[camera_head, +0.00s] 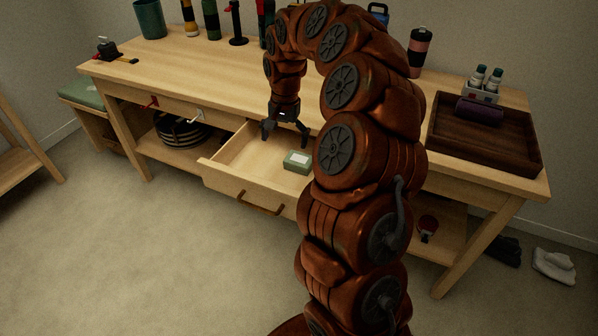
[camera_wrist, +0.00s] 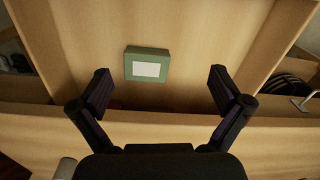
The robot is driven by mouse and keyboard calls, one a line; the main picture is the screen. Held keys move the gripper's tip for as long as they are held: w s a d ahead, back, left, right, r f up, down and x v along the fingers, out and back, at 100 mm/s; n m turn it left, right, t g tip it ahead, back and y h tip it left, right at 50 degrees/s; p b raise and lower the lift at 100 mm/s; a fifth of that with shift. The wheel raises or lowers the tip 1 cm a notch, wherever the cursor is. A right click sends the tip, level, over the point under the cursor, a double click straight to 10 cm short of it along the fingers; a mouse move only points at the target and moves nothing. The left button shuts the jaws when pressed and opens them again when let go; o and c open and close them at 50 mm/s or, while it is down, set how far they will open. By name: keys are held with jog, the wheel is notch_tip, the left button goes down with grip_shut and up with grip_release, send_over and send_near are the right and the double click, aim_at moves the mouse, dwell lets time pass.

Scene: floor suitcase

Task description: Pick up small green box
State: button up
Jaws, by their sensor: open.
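The small green box (camera_head: 297,161) lies in the open drawer (camera_head: 233,180), with a pale label on its top. In the wrist view the green box (camera_wrist: 147,64) lies flat on the drawer floor, ahead of and between the fingertips, a little left of centre. My gripper (camera_head: 285,140) is open and empty over the drawer, to the left of the box in the head view. In the wrist view my gripper (camera_wrist: 158,85) has its fingers spread wide, one to each side of the box and apart from it.
A wooden tray (camera_head: 531,163) holding a dark purple roll (camera_head: 480,111) stands on the right of the workbench (camera_head: 180,66). Bottles stand along the back edge. The drawer's front wall and sides border the box. A black item (camera_head: 108,48) lies at the left end.

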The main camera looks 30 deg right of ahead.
jog(key=m+b, duration=0.1)
jog(key=m, duration=0.1)
send_over(297, 163)
jog(key=f, duration=0.5)
jog(key=shift+d, duration=0.2)
jog(key=shift+w+a+f, duration=0.1)
jog(key=shift+f, duration=1.75)
jog(key=shift+a+f, duration=0.1)
jog(key=shift+f, duration=1.75)
jog(key=shift+c, duration=0.2)
jog(key=c, duration=0.9)
